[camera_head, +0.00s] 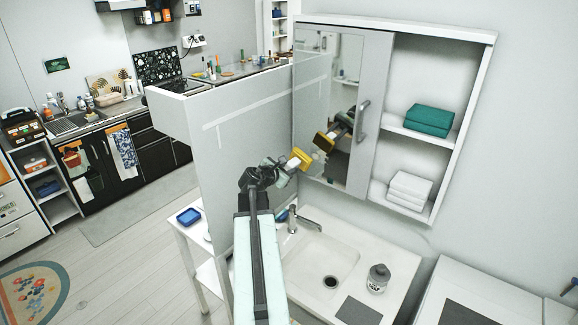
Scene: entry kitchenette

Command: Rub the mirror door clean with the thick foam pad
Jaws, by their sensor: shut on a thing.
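The mirror door (350,62) covers the left part of the white wall cabinet and has a grey frame strip with a handle (362,121) on its right. My gripper (293,164) is in front of the mirror's lower left part, shut on the yellow foam pad (301,157). The pad is held up in the air, tilted. Its reflection shows in the glass to the upper right, with a gap between, so the pad looks apart from the mirror. The glass has some greyish, speckled patches, but I cannot tell marks from reflections there.
A grey partition (235,150) stands close left of my arm. Below are a sink (325,262) with a tap (305,217) and a soap jar (377,279). Open cabinet shelves hold green towels (428,119) and white towels (409,188).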

